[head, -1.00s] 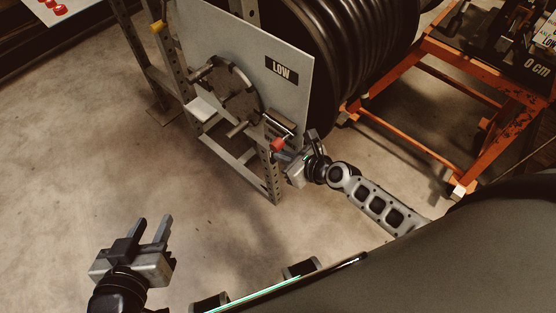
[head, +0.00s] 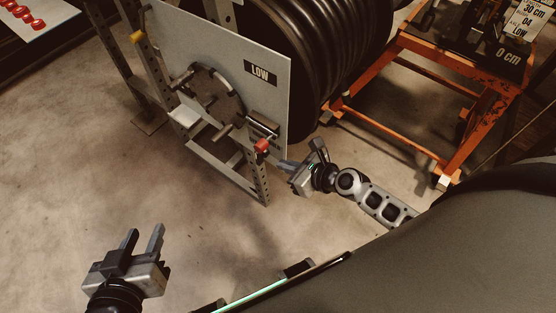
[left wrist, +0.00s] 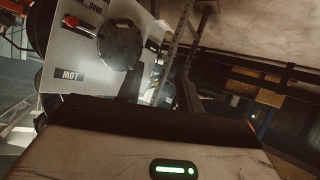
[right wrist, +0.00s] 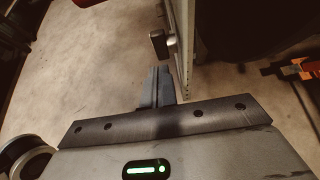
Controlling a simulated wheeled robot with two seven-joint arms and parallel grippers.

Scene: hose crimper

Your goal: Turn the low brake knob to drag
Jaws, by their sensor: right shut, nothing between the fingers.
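The brake knob (head: 261,146) has a red end and sits at the lower right edge of the grey panel (head: 215,65) marked LOW. A red part (left wrist: 71,20) also shows on the panel in the left wrist view, beside small lettering. My right gripper (head: 284,165) is shut and empty, just right of and below the knob, apart from it. Its closed fingers (right wrist: 157,86) show in the right wrist view, left of the panel edge. My left gripper (head: 144,234) is open and empty over the floor, well away from the panel. The knob's pointer setting is too small to read.
A round hub with bar handles (head: 214,97) stands out from the panel left of the knob. The black hose reel (head: 320,60) is behind the panel. An orange stand (head: 455,120) is at right. Bare floor (head: 100,190) is free in front.

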